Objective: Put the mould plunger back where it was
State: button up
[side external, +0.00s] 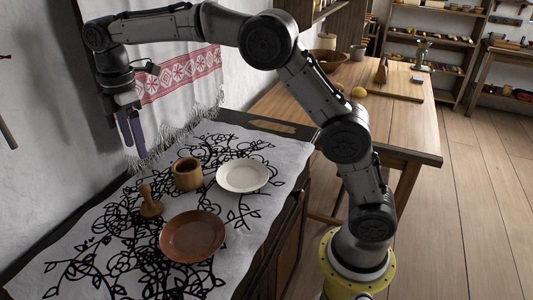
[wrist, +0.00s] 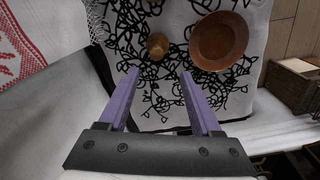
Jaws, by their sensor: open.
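The mould plunger (side external: 151,203), a small wooden piece with a knob handle and a wide round base, stands upright on the patterned white cloth at the left. A wooden piece that looks like it shows in the wrist view (wrist: 158,46), ahead of the fingers. A wooden cup-like mould (side external: 187,174) stands just right of and behind the plunger. My gripper (side external: 132,130), with purple fingers, hangs above the back of the cloth near the wall, clear of the plunger. In the wrist view my gripper (wrist: 158,100) is open with nothing between its fingers.
A brown plate (side external: 193,236) lies right of the plunger, and a white plate (side external: 243,176) lies behind it. An embroidered towel (side external: 180,82) hangs on the wall beside my gripper. A wooden table (side external: 418,137) stands beyond. The cloth's front left is clear.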

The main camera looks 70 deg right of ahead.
jog(key=s+d+r+m+t, duration=0.1)
jog(key=s+d+r+m, duration=0.2)
jog(key=s, duration=0.5)
jog(key=s+d+r+m+t, duration=0.2)
jog(key=s+d+r+m, duration=0.15)
jog(key=s, duration=0.35)
jog(key=s+d+f+m+t, duration=0.1)
jog(key=s+f+m, duration=0.3)
jog(key=s, duration=0.5)
jog(key=s+d+f+m+t, duration=0.1)
jog(key=s+f+m, duration=0.3)
jog(key=s, duration=0.5)
